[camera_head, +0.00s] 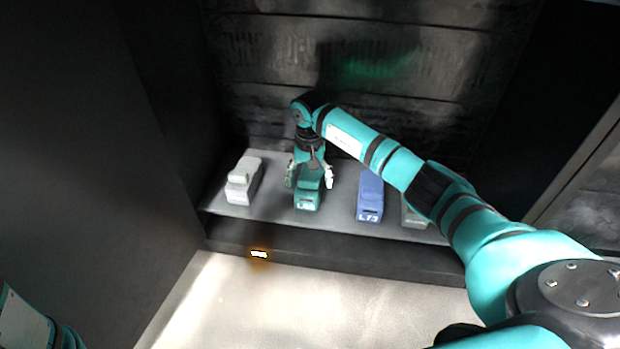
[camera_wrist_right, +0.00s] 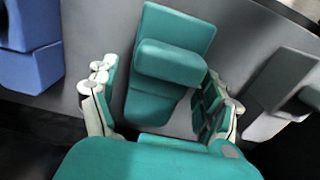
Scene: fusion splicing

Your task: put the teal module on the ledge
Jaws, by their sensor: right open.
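The teal module (camera_head: 308,197) stands on the grey ledge (camera_head: 282,207), between a light grey module and a blue one. My right gripper (camera_head: 311,180) is over it from above, with one finger on each side. In the right wrist view the teal module (camera_wrist_right: 168,75) lies between the two fingers of my right gripper (camera_wrist_right: 160,108). The fingers are open; a gap shows on the left side, and the right finger is close to the module. Part of my left arm shows at the lower left, but its gripper is out of view.
A light grey module (camera_head: 243,181) stands left of the teal one. A blue module (camera_head: 370,195) stands to the right, then another grey module (camera_head: 413,215) partly hidden by my right arm. A dark wall rises behind the ledge. A small lit label (camera_head: 259,254) is on the front below.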

